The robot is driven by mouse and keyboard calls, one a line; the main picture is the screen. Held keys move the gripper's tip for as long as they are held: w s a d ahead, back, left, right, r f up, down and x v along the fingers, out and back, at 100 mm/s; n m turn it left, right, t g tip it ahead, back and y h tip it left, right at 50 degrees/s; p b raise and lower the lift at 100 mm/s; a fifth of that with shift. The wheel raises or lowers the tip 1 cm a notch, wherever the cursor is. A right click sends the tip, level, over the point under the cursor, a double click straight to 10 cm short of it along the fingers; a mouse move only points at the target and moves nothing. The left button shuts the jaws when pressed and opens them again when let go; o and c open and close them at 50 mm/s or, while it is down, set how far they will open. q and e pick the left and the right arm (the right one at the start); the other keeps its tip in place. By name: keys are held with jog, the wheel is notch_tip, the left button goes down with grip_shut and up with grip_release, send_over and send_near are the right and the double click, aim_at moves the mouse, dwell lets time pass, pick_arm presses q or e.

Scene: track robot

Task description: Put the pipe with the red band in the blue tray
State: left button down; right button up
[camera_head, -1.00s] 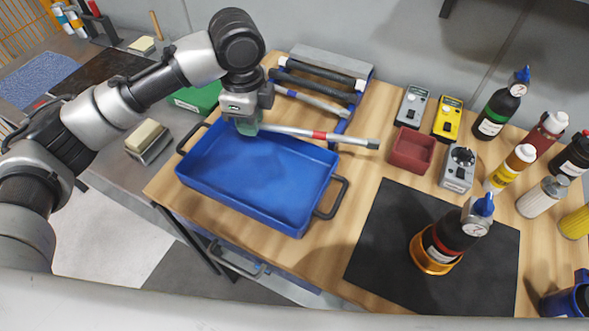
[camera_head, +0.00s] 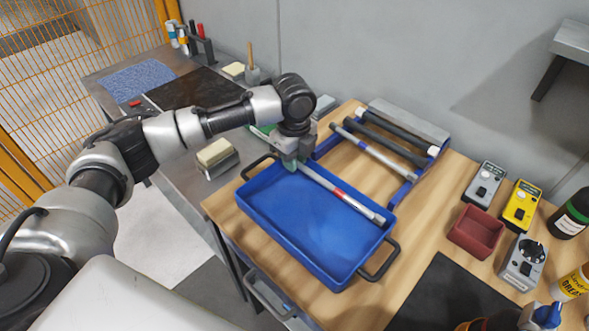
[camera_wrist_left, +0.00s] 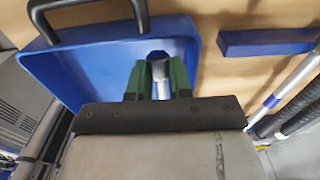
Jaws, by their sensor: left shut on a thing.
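The pipe with the red band (camera_head: 339,193) is pale grey with a grey end. My left gripper (camera_head: 291,165) is shut on its left end, and the pipe slants down to the right along the far long side of the blue tray (camera_head: 298,257). In the head view it lies mostly within the tray's outline; I cannot tell whether it touches the tray. In the left wrist view the green fingers of my left gripper (camera_wrist_left: 161,79) close around the pipe (camera_wrist_left: 160,85), with the tray (camera_wrist_left: 85,68) beneath. My right gripper is not in view.
A blue rack (camera_head: 404,190) behind the tray holds a blue-banded pipe (camera_head: 375,153) and dark pipes. A red bin (camera_head: 476,231), a grey meter (camera_head: 484,182) and a yellow meter (camera_head: 521,205) stand to the right. A black mat (camera_head: 440,290) lies at the front right.

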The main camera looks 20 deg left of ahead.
aim_at(294, 178)
pick_arm(q)
jog(key=shift+f, duration=1.95)
jog(key=shift+f, duration=0.1)
jog(key=shift+s+f, duration=0.1)
jog(key=c, duration=1)
grip_release()
jog(key=shift+s+d+f, duration=0.1)
jog(key=shift+f, duration=0.1)
jog(key=shift+c, duration=0.2)
notch_tip(294, 178, up, 13)
jog(key=shift+f, duration=0.1)
jog(key=shift+w, duration=0.2)
